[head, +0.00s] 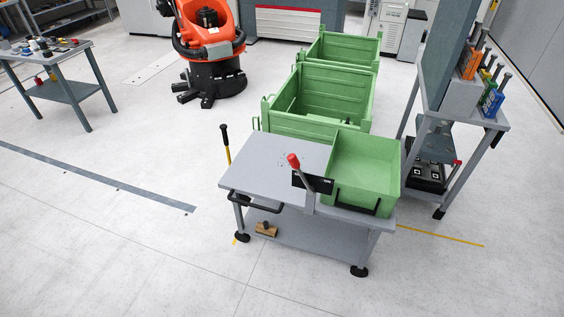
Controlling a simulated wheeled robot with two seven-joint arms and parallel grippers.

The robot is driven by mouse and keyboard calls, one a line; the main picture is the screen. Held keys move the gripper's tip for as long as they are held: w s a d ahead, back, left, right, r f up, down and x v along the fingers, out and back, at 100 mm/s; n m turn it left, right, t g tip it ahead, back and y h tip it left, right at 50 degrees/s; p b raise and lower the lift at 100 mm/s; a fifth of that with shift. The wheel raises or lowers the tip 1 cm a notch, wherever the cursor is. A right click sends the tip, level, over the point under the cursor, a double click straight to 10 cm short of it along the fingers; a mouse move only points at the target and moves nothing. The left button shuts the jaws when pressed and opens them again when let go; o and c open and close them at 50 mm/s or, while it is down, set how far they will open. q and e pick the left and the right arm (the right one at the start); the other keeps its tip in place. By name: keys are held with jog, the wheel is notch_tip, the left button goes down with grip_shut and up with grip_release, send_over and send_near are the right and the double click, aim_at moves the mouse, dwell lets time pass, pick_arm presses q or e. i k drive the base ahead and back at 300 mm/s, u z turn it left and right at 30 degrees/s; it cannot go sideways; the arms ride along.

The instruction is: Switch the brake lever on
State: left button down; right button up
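A lever with a red knob (294,161) and a grey shaft rises from the near side of a grey cart (262,160). The lever leans to the upper left, beside a black plate (314,182) with small white markings too small to read. A second lever with a black grip and yellow shaft (227,150) stands at the cart's left side. Which of the two is the brake lever is not marked clearly. Neither of my grippers shows in the head view.
A green bin (383,160) sits on the cart's right half, and a black handle (256,201) juts from its front. Larger green crates (300,127) stand behind. A tool stand (466,115) is on the right, an orange robot arm (208,35) behind. Floor left and in front is clear.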

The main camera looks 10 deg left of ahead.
aim_at(294, 162)
jog(key=u, duration=0.25)
jog(key=i, duration=1.05)
jog(key=z, duration=0.5)
